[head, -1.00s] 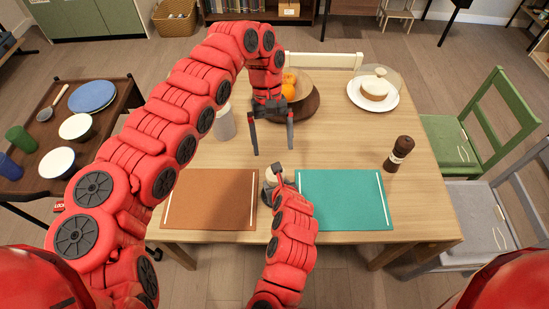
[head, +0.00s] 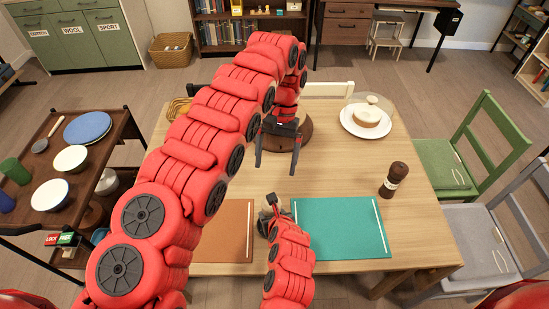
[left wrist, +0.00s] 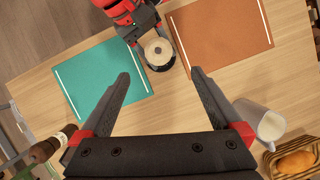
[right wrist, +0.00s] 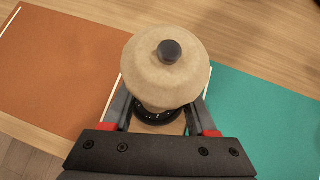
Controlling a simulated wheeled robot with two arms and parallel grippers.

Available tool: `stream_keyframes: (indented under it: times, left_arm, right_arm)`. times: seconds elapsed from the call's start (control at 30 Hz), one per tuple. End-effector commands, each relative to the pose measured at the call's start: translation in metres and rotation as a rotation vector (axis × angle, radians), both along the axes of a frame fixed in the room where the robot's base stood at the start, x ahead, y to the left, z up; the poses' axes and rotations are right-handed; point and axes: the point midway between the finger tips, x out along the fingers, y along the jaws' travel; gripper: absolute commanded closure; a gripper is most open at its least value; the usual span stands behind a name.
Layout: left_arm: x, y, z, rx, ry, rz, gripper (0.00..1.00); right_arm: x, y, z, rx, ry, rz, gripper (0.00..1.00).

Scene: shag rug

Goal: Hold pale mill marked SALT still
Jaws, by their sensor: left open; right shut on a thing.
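The pale mill (right wrist: 168,72), a rounded cream top with a dark knob, stands between the two placemats. No SALT lettering is readable. My right gripper (right wrist: 160,115) is shut around it below the top, in the right wrist view. The mill's round top also shows in the left wrist view (left wrist: 159,54), beside my right gripper. My left gripper (head: 277,168) is open and empty, fingers down, over the table behind the mill in the head view. In the left wrist view the mill shows just beyond the gap between the open fingertips (left wrist: 160,76), apart from them.
A teal placemat (head: 342,228) and a brown placemat (left wrist: 221,38) flank the mill. A dark mill (head: 394,180) stands right of the teal mat. A pale mug (left wrist: 262,122) and a basket of orange food (left wrist: 298,162) are near my left gripper. A plate with cake (head: 367,120) is at the back right.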

Motion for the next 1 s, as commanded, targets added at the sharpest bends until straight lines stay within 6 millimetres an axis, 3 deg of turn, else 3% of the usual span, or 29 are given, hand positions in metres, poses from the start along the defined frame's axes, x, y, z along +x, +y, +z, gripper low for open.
stream_keyframes:
  times: [0.27, 0.73, 0.87, 1.0]
  left_arm:
    - [-0.008, 0.003, -0.018, -0.002, 0.003, 0.003, 0.01]
    - [-0.045, 0.013, -0.104, -0.003, 0.007, 0.004, 0.01]
    - [-0.042, 0.017, -0.103, -0.006, -0.001, 0.263, 0.01]
    - [-0.030, 0.011, -0.074, -0.009, -0.003, 0.274, 0.01]
  right_arm:
    - [0.000, 0.000, 0.000, 0.000, 0.000, 0.000, 1.00]
    - [0.000, 0.000, 0.000, 0.000, 0.000, 0.000, 1.00]
    - [0.000, 0.000, 0.000, 0.000, -0.001, 0.000, 1.00]
    - [0.000, 0.000, 0.000, 0.000, 0.000, 0.000, 1.00]
